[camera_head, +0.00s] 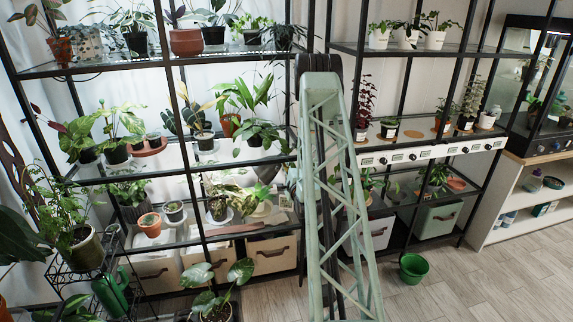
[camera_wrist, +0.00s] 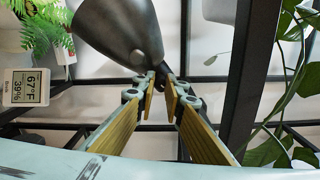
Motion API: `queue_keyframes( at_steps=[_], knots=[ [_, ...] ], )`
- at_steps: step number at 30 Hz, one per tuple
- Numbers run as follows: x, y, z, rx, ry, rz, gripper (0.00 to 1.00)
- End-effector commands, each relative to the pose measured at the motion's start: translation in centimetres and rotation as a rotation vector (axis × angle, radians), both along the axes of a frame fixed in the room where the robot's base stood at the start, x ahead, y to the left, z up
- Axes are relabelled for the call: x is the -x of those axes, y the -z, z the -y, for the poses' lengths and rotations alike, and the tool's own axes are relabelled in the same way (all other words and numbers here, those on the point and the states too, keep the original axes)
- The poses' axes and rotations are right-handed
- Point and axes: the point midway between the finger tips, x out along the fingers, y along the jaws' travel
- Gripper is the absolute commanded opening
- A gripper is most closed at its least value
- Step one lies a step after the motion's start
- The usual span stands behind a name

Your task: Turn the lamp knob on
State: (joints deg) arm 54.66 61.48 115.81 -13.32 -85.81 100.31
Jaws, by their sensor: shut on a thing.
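The lamp (camera_wrist: 118,28) shows in the wrist view as a dark grey metal shade, tilted, at the top centre-left. A small dark knob (camera_wrist: 163,69) sits just past the shade's lower right end. My gripper (camera_wrist: 162,82) has its two wood-coloured fingers converging on this knob, with the tips closed on it. The tips hide part of the knob, and I cannot tell which way it is turned. In the head view a grey shape that looks like the lamp shade (camera_head: 267,172) shows on the left shelf, beside my arm, which hides my gripper.
A dark shelf post (camera_wrist: 247,75) stands right of my gripper, with leafy vines (camera_wrist: 290,100) beyond it. A fern (camera_wrist: 45,28) and a small temperature display (camera_wrist: 26,87) are at left. In the head view, potted plants crowd the shelves, and a green pot (camera_head: 413,268) stands on the floor.

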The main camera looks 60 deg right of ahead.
Motion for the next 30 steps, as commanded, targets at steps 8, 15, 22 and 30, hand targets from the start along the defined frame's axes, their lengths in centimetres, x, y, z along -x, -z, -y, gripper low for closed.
queue_keyframes(
  at_steps=[8, 15, 22, 30],
  knots=[
    [0.0, 0.09, -0.08, -0.009, -0.001, 0.005, 0.0],
    [-0.01, 0.07, -0.07, -0.008, -0.001, 0.006, 0.16],
    [0.0, 0.03, -0.03, -0.007, -0.001, 0.005, 0.16],
    [0.45, 0.01, -0.41, -0.007, 0.0, 0.005, 0.16]
  ],
)
